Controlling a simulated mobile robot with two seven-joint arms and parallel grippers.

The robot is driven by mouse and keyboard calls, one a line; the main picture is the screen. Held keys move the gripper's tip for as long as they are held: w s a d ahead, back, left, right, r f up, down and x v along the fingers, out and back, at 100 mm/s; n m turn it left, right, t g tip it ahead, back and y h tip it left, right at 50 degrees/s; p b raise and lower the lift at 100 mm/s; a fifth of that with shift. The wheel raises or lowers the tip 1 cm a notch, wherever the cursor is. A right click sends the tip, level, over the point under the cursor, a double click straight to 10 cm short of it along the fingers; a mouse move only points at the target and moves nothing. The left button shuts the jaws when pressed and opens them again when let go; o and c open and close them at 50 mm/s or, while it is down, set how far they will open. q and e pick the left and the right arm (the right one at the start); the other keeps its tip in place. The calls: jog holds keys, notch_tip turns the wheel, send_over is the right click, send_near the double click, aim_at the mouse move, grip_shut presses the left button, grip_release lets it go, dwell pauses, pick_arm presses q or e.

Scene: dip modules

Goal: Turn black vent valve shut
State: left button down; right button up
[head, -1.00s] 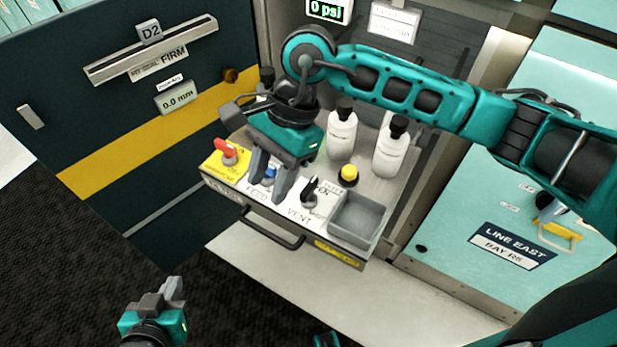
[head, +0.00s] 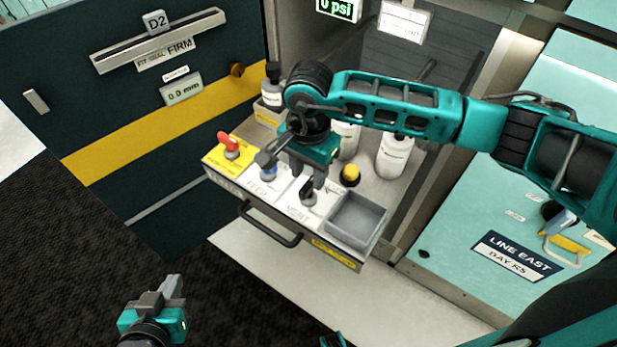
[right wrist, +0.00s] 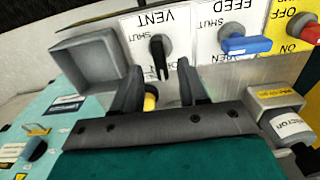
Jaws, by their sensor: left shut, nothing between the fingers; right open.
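The black vent valve (head: 308,196) stands on the white VENT plate between the blue feed valve and the grey tray. It also shows in the right wrist view (right wrist: 159,55), where its handle points down the picture and a SHUT mark lies to its upper left. My right gripper (head: 308,182) is open above the valve. In the right wrist view its two fingers (right wrist: 158,78) stand to either side of the valve handle's line; I cannot see contact. My left gripper (head: 170,289) is shut and empty, low at left over the dark floor.
The blue feed valve (right wrist: 245,45) and red valve (head: 231,146) are on neighbouring plates. The grey tray (head: 357,220) is to the right. A yellow button (head: 350,174) and white bottles (head: 394,157) stand behind. A drawer handle (head: 268,225) juts from the front.

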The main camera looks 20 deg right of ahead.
aim_at(309, 192)
jog(key=shift+f, duration=1.4)
jog(key=shift+c, duration=0.2)
grip_shut()
